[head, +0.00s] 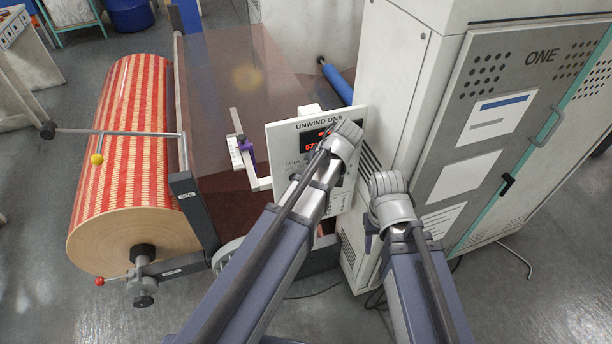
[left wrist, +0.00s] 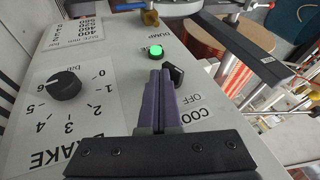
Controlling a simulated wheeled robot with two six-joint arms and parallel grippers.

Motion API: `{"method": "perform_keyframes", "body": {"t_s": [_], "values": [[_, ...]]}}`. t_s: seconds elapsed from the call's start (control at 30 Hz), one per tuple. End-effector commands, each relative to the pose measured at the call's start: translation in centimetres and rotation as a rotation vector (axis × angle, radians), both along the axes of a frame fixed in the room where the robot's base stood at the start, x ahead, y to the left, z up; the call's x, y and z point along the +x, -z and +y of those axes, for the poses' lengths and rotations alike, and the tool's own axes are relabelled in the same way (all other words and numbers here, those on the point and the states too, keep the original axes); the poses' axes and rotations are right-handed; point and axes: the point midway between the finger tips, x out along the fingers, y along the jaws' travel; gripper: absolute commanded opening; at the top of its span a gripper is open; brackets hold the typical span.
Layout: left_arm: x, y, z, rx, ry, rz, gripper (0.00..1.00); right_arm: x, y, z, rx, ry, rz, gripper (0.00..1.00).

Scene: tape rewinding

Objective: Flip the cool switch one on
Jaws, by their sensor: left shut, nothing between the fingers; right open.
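The UNWIND ONE panel (head: 283,140) stands at the middle of the head view, partly hidden by my left arm. In the left wrist view the cool switch (left wrist: 177,74) is a small black knob by the OFF and COOL labels. My left gripper (left wrist: 161,76) is shut and empty, its purple fingers pointing at the panel, with the tips just left of the switch. I cannot tell whether they touch it. In the head view my left fingers are hidden behind the wrist. My right gripper (head: 369,234) is open beside the white cabinet, mostly hidden by its wrist.
The panel also carries a black brake dial (left wrist: 64,85) and a lit green button (left wrist: 155,51). A large red-striped roll (head: 125,150) is at left. The white cabinet (head: 400,60), its grey door marked ONE, stands close on the right. Grey floor is open at lower right.

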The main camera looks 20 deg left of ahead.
Motion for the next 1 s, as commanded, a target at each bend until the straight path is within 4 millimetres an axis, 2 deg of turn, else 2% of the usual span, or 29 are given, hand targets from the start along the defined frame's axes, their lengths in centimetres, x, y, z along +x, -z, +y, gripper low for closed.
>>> {"method": "perform_keyframes", "body": {"t_s": [0.53, 1.0], "values": [[-0.2, 0.4, 0.2, 0.0, -0.002, 0.002, 0.0, 0.0, 0.4, 0.0, 0.0, 0.0, 0.0, 0.5], [-0.2, -1.3, 0.2, 0.001, -0.002, 0.001, 0.0, 0.0, -1.3, 0.0, 0.0, 0.0, 0.0, 0.5]]}}
